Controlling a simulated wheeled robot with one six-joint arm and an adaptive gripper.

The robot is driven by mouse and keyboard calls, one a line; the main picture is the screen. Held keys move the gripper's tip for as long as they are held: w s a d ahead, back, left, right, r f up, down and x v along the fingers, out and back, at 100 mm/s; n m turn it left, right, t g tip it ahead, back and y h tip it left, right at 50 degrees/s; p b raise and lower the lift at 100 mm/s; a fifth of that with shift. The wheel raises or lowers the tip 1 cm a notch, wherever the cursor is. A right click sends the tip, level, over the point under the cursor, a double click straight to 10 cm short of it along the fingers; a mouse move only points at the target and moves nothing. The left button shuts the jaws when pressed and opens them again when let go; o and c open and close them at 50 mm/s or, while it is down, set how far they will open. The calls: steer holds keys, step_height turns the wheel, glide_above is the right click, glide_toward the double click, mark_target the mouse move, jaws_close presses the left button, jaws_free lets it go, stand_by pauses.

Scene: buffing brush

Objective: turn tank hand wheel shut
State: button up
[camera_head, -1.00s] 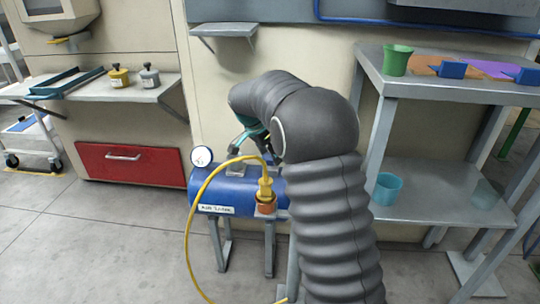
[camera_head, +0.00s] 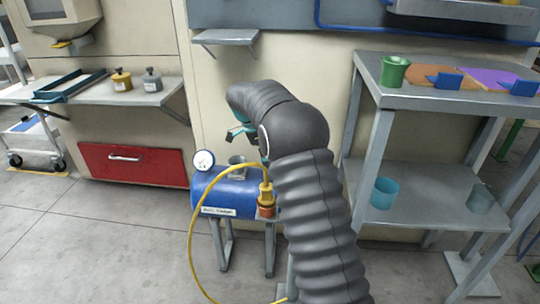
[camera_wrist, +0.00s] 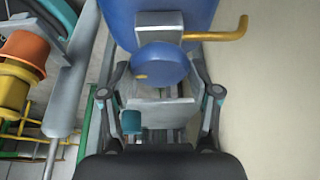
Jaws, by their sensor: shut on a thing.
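The blue tank (camera_head: 225,196) stands on grey legs below my arm, with a white dial gauge (camera_head: 203,160) at its upper left. In the wrist view the tank (camera_wrist: 190,12) fills the top, with a grey block (camera_wrist: 158,24) and a yellow lever (camera_wrist: 235,30) on it. A round blue hand wheel (camera_wrist: 160,64) with a small yellow mark faces the wrist camera. My gripper (camera_wrist: 161,66) has one finger on each side of the hand wheel and is shut on it. In the head view my gripper (camera_head: 241,131) is partly hidden by my arm.
A yellow hose (camera_head: 193,225) runs from a yellow and orange fitting (camera_head: 266,198) on the tank. A grey shelf rack (camera_head: 430,206) with a green cup (camera_head: 394,71) stands at the right. A bench (camera_head: 95,95) with a red drawer (camera_head: 130,164) is at the left.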

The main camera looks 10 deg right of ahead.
steer(key=shift+m, duration=0.3)
steer(key=o, duration=1.2)
steer(key=shift+c, duration=0.2)
steer(key=shift+r, duration=0.1)
steer(key=v, duration=0.7)
steer(key=shift+w+a+r, duration=0.1)
steer(key=shift+a, duration=0.05)
